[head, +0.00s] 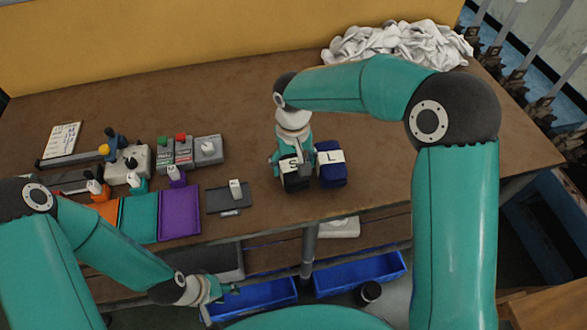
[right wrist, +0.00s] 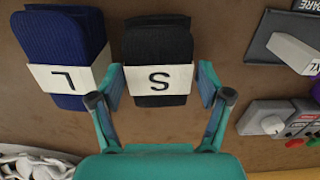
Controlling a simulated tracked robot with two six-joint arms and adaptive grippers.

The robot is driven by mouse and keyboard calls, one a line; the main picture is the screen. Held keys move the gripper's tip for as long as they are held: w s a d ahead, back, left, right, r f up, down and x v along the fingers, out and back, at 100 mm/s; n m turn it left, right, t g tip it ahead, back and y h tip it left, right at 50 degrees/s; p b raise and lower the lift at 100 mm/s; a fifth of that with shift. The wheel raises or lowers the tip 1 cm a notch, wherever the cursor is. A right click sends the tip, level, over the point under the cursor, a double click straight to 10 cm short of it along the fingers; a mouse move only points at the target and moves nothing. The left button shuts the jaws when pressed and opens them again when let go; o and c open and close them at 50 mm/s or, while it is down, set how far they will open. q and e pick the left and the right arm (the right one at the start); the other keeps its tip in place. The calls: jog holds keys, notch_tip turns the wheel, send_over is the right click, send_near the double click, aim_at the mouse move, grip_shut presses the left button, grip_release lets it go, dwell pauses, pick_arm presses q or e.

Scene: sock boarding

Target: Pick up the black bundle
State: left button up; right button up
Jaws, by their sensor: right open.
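The black bundle (right wrist: 157,45) has a white band marked S and lies on the brown table. In the head view the black bundle (head: 293,181) shows partly below my right gripper (head: 292,164). In the right wrist view my right gripper (right wrist: 160,88) is open, with one finger on each side of the banded part of the bundle. I cannot tell whether the fingers touch it. My left gripper (head: 219,291) hangs low at the table's front, near a blue bin; its fingers are too small to read.
A blue bundle (head: 331,175) with a band marked L lies close beside the black one. A grey tray (head: 215,200) with a white-handled piece, coloured mats (head: 180,222) and control boxes (head: 209,149) are to the left. White socks (head: 397,45) are heaped at the back. Blue bins (head: 360,275) sit below.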

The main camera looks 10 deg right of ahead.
aim_at(293, 164)
notch_tip(293, 164, down, 3)
jog(key=shift+w+f, duration=0.1)
jog(key=shift+c, duration=0.3)
jog(key=c, duration=0.9)
jog(key=shift+c, duration=0.2)
